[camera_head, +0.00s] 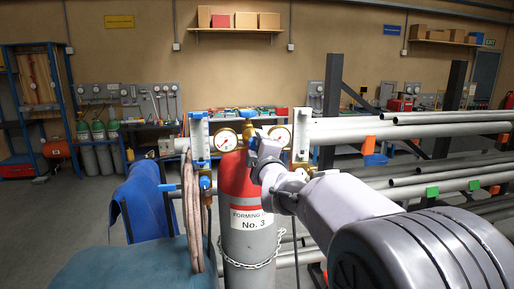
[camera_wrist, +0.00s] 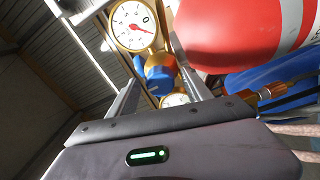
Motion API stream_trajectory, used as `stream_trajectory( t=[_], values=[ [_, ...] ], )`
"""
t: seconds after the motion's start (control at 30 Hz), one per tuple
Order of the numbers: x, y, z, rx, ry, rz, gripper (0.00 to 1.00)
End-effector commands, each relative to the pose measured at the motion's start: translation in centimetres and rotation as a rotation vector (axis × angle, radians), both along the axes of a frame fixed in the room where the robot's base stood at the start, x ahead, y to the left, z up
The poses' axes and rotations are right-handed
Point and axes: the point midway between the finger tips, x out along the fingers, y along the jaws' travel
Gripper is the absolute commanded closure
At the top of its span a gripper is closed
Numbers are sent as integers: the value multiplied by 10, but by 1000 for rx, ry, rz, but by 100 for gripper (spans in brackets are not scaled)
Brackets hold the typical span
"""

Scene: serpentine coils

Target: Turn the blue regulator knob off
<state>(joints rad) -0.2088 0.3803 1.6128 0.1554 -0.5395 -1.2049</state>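The red and grey gas cylinder (camera_head: 250,225), labelled "No. 3", stands upright with a brass regulator on top. In the wrist view the blue knob (camera_wrist: 159,80) lies beyond and between my two fingers, against a brass body. The fingers are apart, with nothing seen clamped. Whether they touch the knob I cannot tell. My wrist and arm hide part of the regulator in the head view.
Gauges flank the regulator, one on the left (camera_head: 226,140). A chain (camera_head: 250,264) crosses the cylinder. Racked pipes (camera_head: 430,133) fill the right.

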Motion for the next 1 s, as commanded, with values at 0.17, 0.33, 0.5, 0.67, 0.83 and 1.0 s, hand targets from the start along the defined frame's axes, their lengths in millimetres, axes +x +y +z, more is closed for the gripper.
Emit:
stream_trajectory(
  t=[0.17, 0.33, 0.5, 0.67, 0.83, 1.0],
  values=[
    [-2, 0, -1, 1, 1, 0, 42],
    [-33, -7, -2, 1, 0, 0, 42],
    [-84, -17, -5, 1, 0, 0, 42],
    [-130, -26, -6, 0, -1, 0, 42],
    [-161, -33, -7, 0, -1, 0, 42],
    [-171, -35, -7, 0, -1, 0, 42]
  ],
)
